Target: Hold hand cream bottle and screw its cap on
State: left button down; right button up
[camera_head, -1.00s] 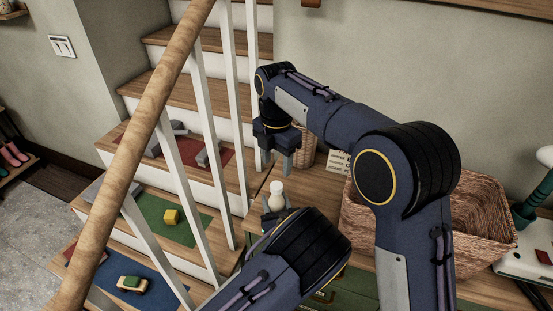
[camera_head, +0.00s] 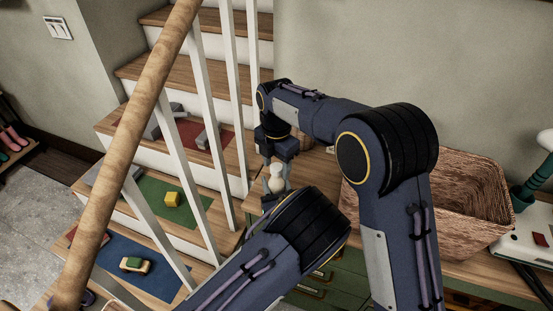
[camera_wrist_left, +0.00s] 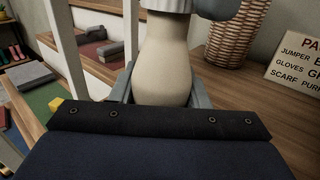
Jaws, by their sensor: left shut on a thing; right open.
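The cream-coloured hand cream bottle (camera_wrist_left: 165,62) stands upright in the left wrist view. A white ribbed cap (camera_wrist_left: 167,4) is at its top, cut by the frame edge; how tightly it sits I cannot tell. My left gripper (camera_wrist_left: 160,94) is shut on the bottle's lower body, one grey finger on each side. In the head view the bottle (camera_head: 276,185) shows small, and my left gripper is mostly hidden by my left arm. My right gripper (camera_head: 277,170) points down over the bottle's top, open, with its fingers at either side of the cap. A grey right fingertip also shows beside the cap in the left wrist view.
A wicker basket (camera_head: 465,205) stands on the wooden bench at right. A smaller wicker holder (camera_wrist_left: 235,30) and a lettered card (camera_wrist_left: 297,62) stand behind the bottle. White balusters and a wooden handrail (camera_head: 130,140) stand close on the left, before the stairs.

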jog(key=shift+c, duration=0.4)
jog(key=c, duration=1)
jog(key=m, duration=1.6)
jog(key=o, duration=1.1)
